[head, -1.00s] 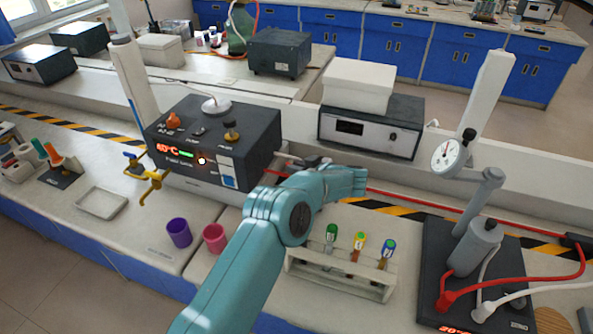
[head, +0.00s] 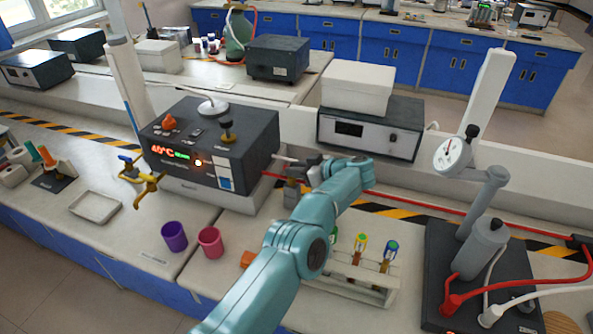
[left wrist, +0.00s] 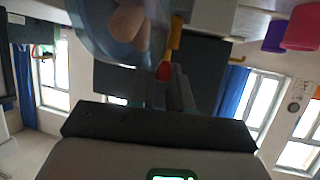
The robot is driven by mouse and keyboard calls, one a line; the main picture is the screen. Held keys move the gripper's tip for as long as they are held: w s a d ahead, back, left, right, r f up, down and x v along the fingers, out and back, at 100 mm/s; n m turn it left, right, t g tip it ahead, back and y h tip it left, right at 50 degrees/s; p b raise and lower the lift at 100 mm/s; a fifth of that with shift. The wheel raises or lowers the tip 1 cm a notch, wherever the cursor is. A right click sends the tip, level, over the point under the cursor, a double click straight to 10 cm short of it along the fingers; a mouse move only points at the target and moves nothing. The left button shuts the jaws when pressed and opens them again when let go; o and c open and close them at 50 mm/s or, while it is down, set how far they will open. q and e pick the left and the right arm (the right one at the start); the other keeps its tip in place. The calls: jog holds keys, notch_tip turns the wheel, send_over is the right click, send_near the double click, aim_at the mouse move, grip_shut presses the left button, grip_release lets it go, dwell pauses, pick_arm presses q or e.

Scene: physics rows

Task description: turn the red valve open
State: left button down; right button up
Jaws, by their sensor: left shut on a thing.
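My left gripper (head: 302,170) is at the right side of the dark heating unit, at the end of my teal arm. In the left wrist view its dark fingers (left wrist: 172,88) are closed, with a small red piece at their tips that looks like the red valve (left wrist: 163,70). A yellow part (left wrist: 175,32) shows just beyond it. In the head view I cannot make out the valve; the gripper and wrist cover that spot. My right gripper is in neither view.
The dark unit (head: 235,150) reads 40°C. Blue- and yellow-handled taps (head: 147,190) are at its left. Purple (head: 174,237) and pink (head: 210,242) cups stand in front. A tube rack (head: 350,275) is right of my arm; a gauge stand (head: 480,250) is farther right.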

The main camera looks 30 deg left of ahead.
pick_arm(q)
jog(key=shift+a+r, duration=0.1)
jog(key=shift+r, duration=0.1)
jog(key=c, duration=1.1)
grip_release()
jog(key=shift+c, duration=0.2)
jog(key=shift+f, duration=0.1)
